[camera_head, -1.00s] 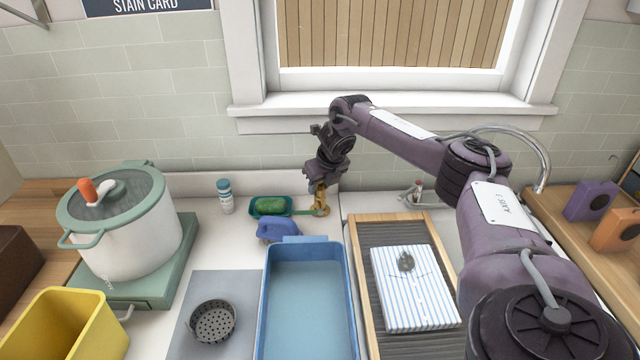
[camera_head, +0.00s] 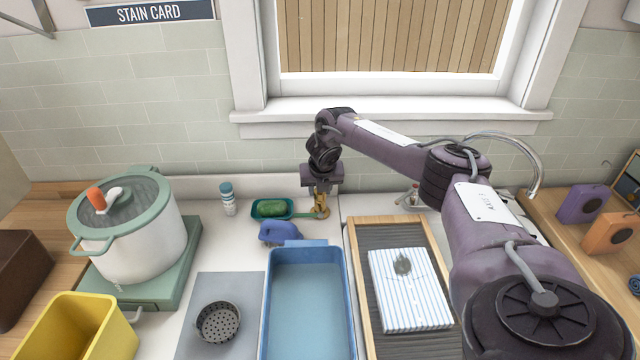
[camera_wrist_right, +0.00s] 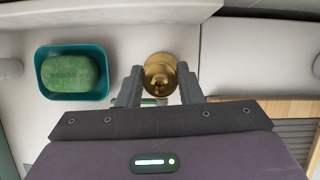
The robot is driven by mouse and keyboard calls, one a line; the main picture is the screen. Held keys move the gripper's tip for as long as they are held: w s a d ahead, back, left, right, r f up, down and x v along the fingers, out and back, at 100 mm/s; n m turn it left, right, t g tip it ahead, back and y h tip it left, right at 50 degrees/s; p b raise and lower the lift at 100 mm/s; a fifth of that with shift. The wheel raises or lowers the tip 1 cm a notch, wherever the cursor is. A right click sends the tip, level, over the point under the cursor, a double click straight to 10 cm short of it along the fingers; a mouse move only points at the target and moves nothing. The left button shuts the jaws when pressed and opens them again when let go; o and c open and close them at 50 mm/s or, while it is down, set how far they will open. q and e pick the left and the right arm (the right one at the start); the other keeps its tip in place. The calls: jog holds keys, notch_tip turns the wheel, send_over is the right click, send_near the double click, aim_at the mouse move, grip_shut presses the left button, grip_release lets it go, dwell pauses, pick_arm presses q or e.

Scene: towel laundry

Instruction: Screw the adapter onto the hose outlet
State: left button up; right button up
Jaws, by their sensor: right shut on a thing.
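My right gripper (camera_head: 321,190) points straight down at the back of the counter, with its fingers closed around a brass fitting (camera_head: 321,204). In the right wrist view the round brass fitting (camera_wrist_right: 160,74) sits between the two fingertips (camera_wrist_right: 159,85). It appears to be the adapter, upright at counter level. The gripper hides part of it, so I cannot tell the hose outlet apart from it or see any thread. My left gripper is not in view.
A teal dish (camera_head: 290,215) with green soap (camera_head: 271,208) stands just left of the fitting. A blue object (camera_head: 281,233) and blue basin (camera_head: 308,249) lie in front. A wood-framed ribbed board (camera_head: 357,262) holds a striped cloth (camera_head: 410,305). The wall and window sill rise behind.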

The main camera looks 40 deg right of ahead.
jog(key=m+p, duration=0.2)
jog(key=shift+r+m+g+h, duration=0.15)
jog(key=shift+m+g+h, duration=0.25)
jog(key=shift+a+m+g+p, duration=0.1)
jog(key=shift+m+g+p, duration=0.3)
jog(key=shift+m, duration=0.5)
jog(key=shift+w+m+h, duration=0.1)
jog(key=shift+m+h, duration=0.2)
jog(key=shift+m, duration=0.5)
jog(key=shift+f+m+g+b, duration=0.25)
jog(key=shift+m+g, duration=0.25)
jog(key=shift+m, duration=0.5)
jog(key=shift+r+h, duration=0.1)
jog(key=shift+h, duration=0.2)
jog(key=o, duration=1.1)
jog(key=shift+c, duration=0.2)
